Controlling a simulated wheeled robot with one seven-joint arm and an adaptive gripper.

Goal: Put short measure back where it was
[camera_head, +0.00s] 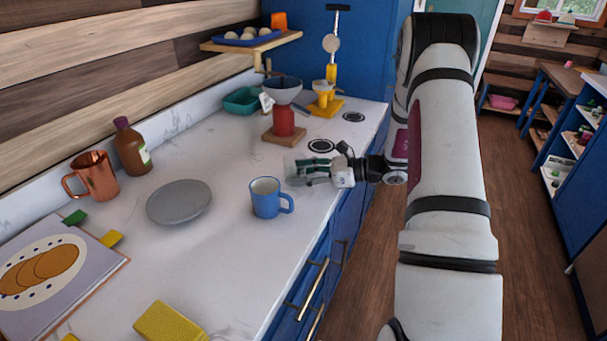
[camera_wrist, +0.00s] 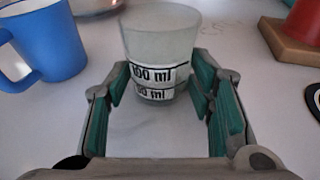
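The short measure is a clear, frosted-looking cup with black-on-white ml labels; it stands upright on the counter in the wrist view (camera_wrist: 160,45). It shows faintly in the head view (camera_head: 291,167), partly behind my fingers. My gripper (camera_head: 308,172) is low over the counter, reaching in from the right. In the wrist view my gripper (camera_wrist: 160,88) has its green-padded fingers apart, one on each side of the cup's lower part. Small gaps seem to remain, though contact is hard to judge. No contents can be made out.
A blue mug (camera_head: 266,199) stands close by on the near side, left of the cup in the wrist view. A red-based funnel stand (camera_head: 284,120) is behind. Black ring marks (camera_head: 322,146) lie on the counter (camera_head: 225,145). A grey plate (camera_head: 179,201) lies further left.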

